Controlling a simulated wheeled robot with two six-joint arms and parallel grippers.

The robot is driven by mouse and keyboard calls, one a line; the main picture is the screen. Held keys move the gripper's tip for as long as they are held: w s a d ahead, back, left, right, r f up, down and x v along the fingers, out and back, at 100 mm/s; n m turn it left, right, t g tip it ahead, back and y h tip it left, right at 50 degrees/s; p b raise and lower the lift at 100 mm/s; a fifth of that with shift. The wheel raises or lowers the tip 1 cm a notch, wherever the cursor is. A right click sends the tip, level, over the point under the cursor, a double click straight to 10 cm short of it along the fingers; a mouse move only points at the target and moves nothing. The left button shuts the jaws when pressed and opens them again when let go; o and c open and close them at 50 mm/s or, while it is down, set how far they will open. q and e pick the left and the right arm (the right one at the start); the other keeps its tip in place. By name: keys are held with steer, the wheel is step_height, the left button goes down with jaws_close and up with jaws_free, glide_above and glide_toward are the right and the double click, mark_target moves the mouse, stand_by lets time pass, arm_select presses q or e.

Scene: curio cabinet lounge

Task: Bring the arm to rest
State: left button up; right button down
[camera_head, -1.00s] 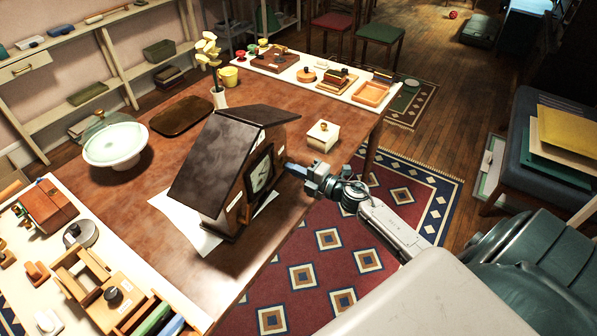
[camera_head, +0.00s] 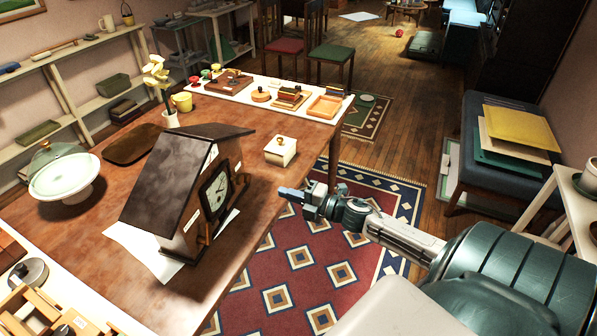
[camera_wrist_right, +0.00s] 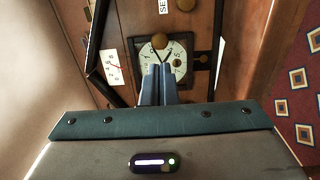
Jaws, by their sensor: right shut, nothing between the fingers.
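My right gripper (camera_head: 292,194) is shut and empty. It hangs over the patterned rug beside the table's right edge, to the right of the clock and apart from it. In the right wrist view its two fingers (camera_wrist_right: 158,85) lie together, with the clock face (camera_wrist_right: 163,55) behind their tips. The house-shaped dark wooden clock (camera_head: 165,185) stands upright on the table, its dial side facing right. My left gripper is not in view.
The brown table (camera_head: 240,235) has a white lidded box (camera_head: 280,151) near its right edge. A blue seat with folders (camera_head: 518,130) is at right. Open rug (camera_head: 310,262) lies below my arm.

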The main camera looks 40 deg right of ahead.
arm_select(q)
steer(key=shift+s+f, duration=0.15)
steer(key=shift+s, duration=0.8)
arm_select(e)
steer(key=v, duration=0.3)
steer(key=shift+d, duration=0.1)
steer(key=shift+w, duration=0.1)
